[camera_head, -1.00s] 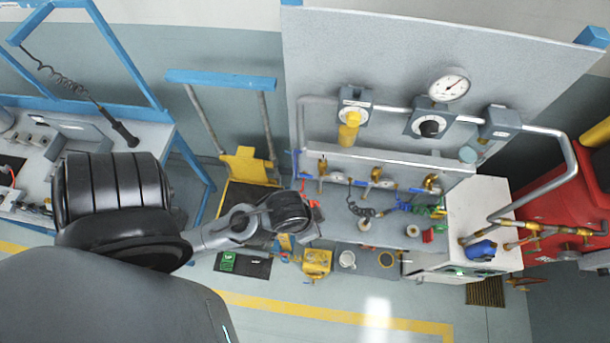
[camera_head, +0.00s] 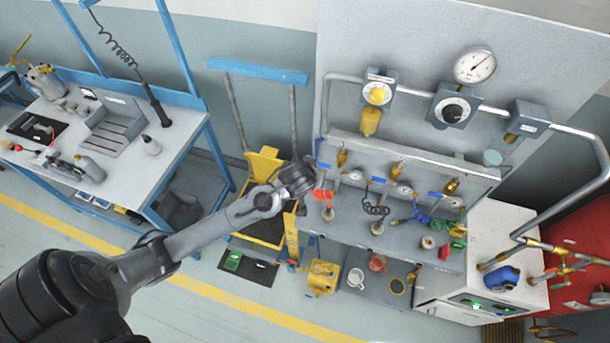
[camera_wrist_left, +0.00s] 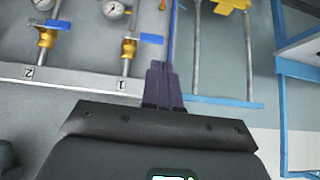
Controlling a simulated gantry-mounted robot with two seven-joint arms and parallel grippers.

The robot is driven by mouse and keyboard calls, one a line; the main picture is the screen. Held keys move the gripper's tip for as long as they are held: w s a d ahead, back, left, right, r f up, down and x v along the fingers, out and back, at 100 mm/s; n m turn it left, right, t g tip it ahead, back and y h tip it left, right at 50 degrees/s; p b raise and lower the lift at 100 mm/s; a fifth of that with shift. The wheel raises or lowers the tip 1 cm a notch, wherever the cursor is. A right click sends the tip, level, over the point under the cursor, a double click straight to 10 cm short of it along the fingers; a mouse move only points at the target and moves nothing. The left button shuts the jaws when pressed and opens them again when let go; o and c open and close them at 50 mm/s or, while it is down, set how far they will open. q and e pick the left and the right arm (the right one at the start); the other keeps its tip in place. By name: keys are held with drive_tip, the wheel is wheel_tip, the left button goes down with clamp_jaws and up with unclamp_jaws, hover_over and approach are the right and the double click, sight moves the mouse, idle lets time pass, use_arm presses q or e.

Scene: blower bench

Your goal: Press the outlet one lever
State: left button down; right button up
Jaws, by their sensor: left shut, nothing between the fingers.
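The outlet one lever is a small blue handle (camera_head: 322,166) at the left end of the bench's valve row. In the left wrist view the blue lever (camera_wrist_left: 151,38) sits on a brass valve (camera_wrist_left: 129,47) above the label "1". My left gripper (camera_wrist_left: 163,68) is shut and empty, its fingertips just below and right of that lever in this view. I cannot tell whether they touch it. In the head view the gripper (camera_head: 309,172) is beside the left end of the bench, its fingers hard to make out. My right gripper is not in view.
A second blue lever (camera_wrist_left: 58,24) is above label "2". A blue-framed cart (camera_head: 258,74) and yellow stand lie left of the bench. A side workbench (camera_head: 60,125) stands further left.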

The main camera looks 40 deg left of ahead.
use_arm(q)
drive_tip(key=shift+t, duration=0.5)
drive_tip(key=w+r, duration=0.3)
drive_tip(key=shift+a+r, duration=0.1)
drive_tip(key=shift+a, duration=0.25)
hover_over(324, 165)
drive_tip(key=s, duration=0.2)
wheel_tip(324, 165, down, 6)
drive_tip(key=f, duration=0.1)
drive_tip(key=shift+w+d+f+p, duration=0.15)
drive_tip(key=shift+f+p, duration=0.2)
drive_tip(key=shift+f, duration=0.7)
drive_tip(key=shift+w+a+f+p, duration=0.1)
drive_tip(key=shift+f+p, duration=0.2)
drive_tip(key=shift+f, duration=0.7)
